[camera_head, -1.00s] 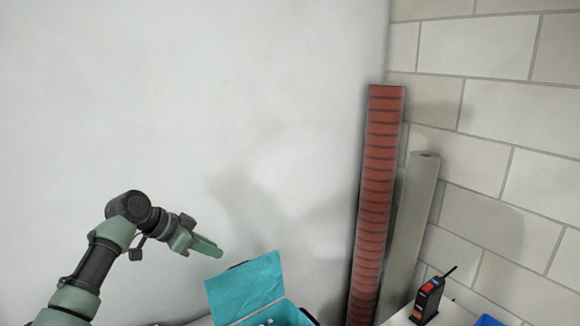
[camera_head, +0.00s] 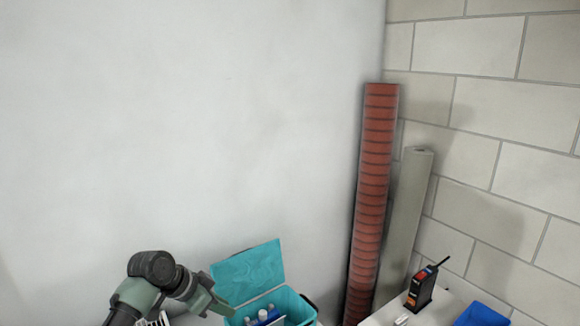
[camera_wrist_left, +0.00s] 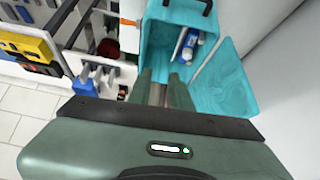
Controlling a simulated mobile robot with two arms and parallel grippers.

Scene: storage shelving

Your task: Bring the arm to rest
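My left arm comes in at the lower left of the head view, bent down low. Its gripper (camera_head: 222,304) is beside the teal box, near its left side. In the left wrist view the two green fingers (camera_wrist_left: 160,80) stand apart with a gap and nothing held between them. The teal box (camera_wrist_left: 152,45) with its lid open lies beyond the fingertips there. My right arm and gripper are not in view.
The teal box (camera_head: 290,304) holds bottles. Tall red (camera_head: 372,200) and grey (camera_head: 408,215) rolls lean in the corner. A black radio-like device (camera_head: 421,290) and a blue bin (camera_head: 482,315) are at right. Yellow (camera_wrist_left: 32,45) and blue bins show in the wrist view.

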